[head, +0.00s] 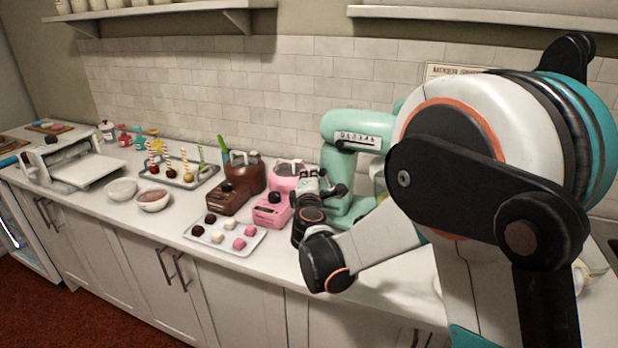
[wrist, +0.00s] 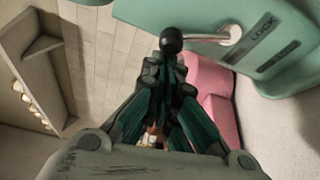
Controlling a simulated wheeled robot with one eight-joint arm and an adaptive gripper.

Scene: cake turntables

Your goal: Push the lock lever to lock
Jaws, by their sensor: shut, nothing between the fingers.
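The lock lever is a bent metal rod (wrist: 212,38) with a black ball knob (wrist: 172,39), on the side of the teal stand mixer (wrist: 265,50). The word LOCK is printed on the mixer beside the lever's base in the wrist view. In the head view the mixer (head: 342,122) stands behind my gripper (head: 318,183). My gripper (wrist: 172,62) is shut and empty. In the wrist view its fingertips line up with the knob, right at its lower edge. I cannot tell whether they touch it.
A pink machine (head: 271,210) and a brown machine (head: 226,197) stand close to the left of my gripper. A tray of sweets (head: 230,243) lies in front of them. A tray of cake pops (head: 181,180), bowls (head: 121,189) and a white slab-topped device (head: 85,170) are further left.

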